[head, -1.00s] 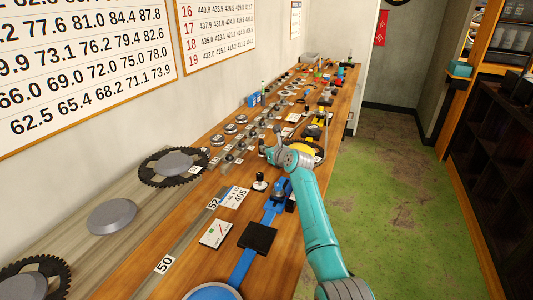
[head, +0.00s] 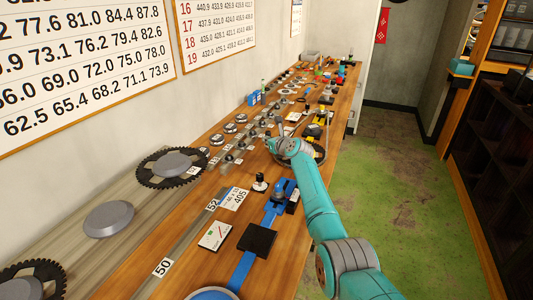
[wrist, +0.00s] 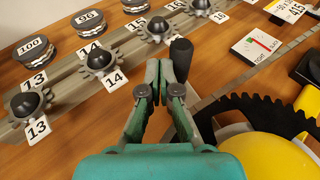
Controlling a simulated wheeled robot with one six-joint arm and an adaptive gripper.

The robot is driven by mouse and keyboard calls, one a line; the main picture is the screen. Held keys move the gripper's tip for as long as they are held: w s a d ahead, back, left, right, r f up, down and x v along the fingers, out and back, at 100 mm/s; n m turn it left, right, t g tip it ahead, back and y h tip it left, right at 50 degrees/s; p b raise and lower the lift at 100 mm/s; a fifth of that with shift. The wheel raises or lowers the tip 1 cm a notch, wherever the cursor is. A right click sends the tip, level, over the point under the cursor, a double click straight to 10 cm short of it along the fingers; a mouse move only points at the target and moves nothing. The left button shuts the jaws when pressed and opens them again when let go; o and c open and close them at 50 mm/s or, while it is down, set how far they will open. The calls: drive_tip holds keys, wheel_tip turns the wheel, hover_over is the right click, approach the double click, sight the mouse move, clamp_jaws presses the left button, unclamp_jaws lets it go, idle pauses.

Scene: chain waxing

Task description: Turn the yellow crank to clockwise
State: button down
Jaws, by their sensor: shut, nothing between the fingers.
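In the wrist view a yellow dome-like hub (wrist: 265,158) with a black toothed ring (wrist: 262,112) around part of it fills the lower right. A black rounded upright handle (wrist: 181,57) stands just right of my gripper's fingertips (wrist: 165,72). I cannot tell whether they touch. The fingers are shut and empty. The handle's lower part and its link to the yellow hub are hidden behind the fingers. In the head view my gripper (head: 271,145) is over the bench, and my arm covers most of the wheel, leaving a dark rim (head: 322,152) at its right.
Small black-knobbed gears (wrist: 100,60) with number tags sit along a metal rail beyond my gripper. A gauge card (wrist: 257,45) lies at the upper right. In the head view the long wooden bench (head: 195,262) is crowded, and green floor (head: 400,200) is clear to its right.

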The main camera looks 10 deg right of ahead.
drive_tip(key=shift+w+d, duration=0.6)
drive_tip(key=shift+w, duration=0.1)
drive_tip(key=shift+w+d+m+h, duration=0.55)
drive_tip(key=shift+m+h, duration=0.15)
drive_tip(key=shift+h, duration=0.2)
drive_tip(key=shift+d, duration=0.1)
